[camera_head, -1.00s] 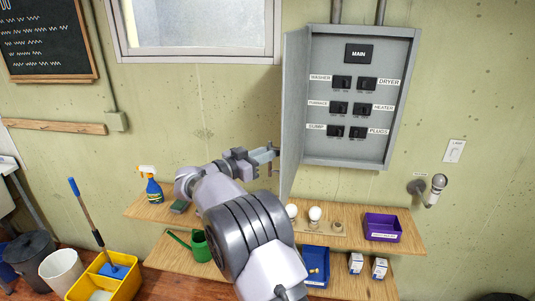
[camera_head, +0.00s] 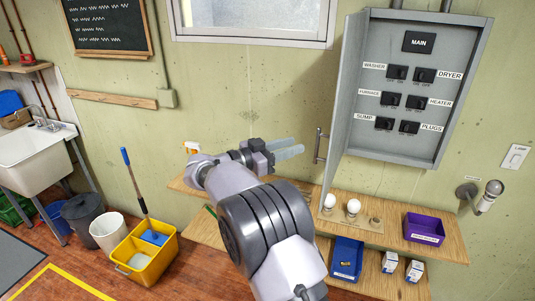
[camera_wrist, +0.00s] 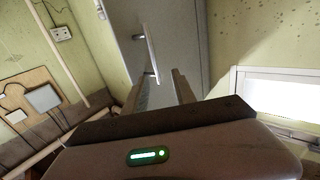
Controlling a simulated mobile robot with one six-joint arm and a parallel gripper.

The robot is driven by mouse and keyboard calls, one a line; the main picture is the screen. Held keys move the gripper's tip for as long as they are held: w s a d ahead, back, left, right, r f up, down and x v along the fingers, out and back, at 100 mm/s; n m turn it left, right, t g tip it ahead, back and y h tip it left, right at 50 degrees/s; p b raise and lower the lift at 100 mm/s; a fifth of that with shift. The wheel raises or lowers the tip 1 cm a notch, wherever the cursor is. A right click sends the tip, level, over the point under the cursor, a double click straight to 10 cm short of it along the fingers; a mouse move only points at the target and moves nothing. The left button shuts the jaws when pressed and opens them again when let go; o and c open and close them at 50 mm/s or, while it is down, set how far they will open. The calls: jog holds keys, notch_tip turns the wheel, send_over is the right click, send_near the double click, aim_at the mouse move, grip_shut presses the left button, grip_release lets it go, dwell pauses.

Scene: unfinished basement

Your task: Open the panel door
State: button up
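The grey panel door (camera_head: 350,85) stands swung out from the left side of the wall-mounted breaker box (camera_head: 465,75), and the inside is exposed. The bar handle (camera_head: 319,146) is on the door's outer face. My gripper (camera_head: 297,148) is left of the handle, with its fingers pointing at it and a gap between. In the wrist view my gripper (camera_wrist: 157,80) has its two fingers apart with nothing held. The door (camera_wrist: 185,35) and handle (camera_wrist: 151,50) lie beyond the fingertips there.
A wooden shelf (camera_head: 450,245) below the box holds light bulbs (camera_head: 353,206) and a purple bin (camera_head: 424,229). A blue bin (camera_head: 346,258) is on the lower shelf. A yellow mop bucket (camera_head: 145,262) stands on the floor at left. A pipe lamp fitting (camera_head: 484,197) juts out at right.

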jog(key=v, duration=0.8)
jog(key=shift+s+a, duration=0.2)
jog(key=shift+a, duration=0.1)
